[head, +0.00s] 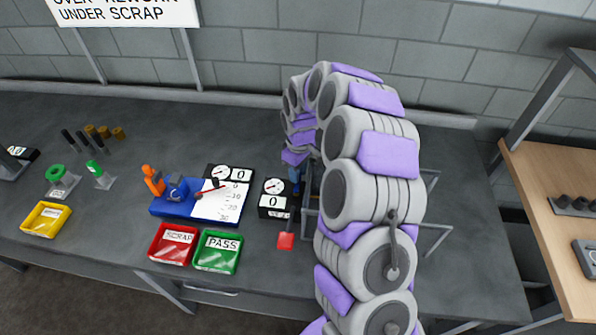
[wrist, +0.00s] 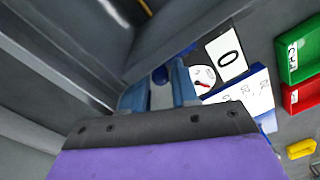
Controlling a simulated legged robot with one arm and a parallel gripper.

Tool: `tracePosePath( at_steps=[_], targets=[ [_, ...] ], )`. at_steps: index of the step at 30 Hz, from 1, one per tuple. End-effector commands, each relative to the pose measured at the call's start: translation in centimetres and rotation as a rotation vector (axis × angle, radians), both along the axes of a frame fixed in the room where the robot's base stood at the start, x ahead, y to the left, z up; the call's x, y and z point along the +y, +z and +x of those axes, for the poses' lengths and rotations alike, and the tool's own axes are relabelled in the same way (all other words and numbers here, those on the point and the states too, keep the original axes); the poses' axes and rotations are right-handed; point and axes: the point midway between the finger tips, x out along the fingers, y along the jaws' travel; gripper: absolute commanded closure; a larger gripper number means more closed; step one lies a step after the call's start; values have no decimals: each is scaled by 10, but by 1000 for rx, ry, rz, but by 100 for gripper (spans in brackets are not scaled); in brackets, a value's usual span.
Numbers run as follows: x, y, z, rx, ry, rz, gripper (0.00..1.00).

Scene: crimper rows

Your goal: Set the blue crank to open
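My gripper (head: 294,174) reaches down at the back of the bench, beside a small gauge box, and is mostly hidden by my arm in the head view. In the wrist view my gripper (wrist: 161,84) shows two blue-grey fingers spread apart. A small dark blue rounded part (wrist: 160,75), which looks like the blue crank's knob, shows between the fingertips. I cannot tell whether they touch it. The rest of the crank and its setting are hidden. A lever with a red end (head: 286,240) sticks out toward the bench front below my gripper.
A gauge box (head: 275,206) with a "0" stands left of my gripper. Further left are a blue fixture (head: 170,208) with an orange handle, a red SCRAP tray (head: 160,255), a green PASS tray (head: 208,264) and a yellow tray (head: 38,231). A grey frame (head: 436,212) stands right of my arm.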

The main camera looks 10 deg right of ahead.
Motion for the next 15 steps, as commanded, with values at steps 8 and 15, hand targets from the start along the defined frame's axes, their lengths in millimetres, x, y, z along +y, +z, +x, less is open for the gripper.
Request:
tracePosePath(
  at_steps=[8,15],
  targets=[
    [0,0,0,0,0,0,82],
    [0,0,0,0,0,0,100]
  ],
)
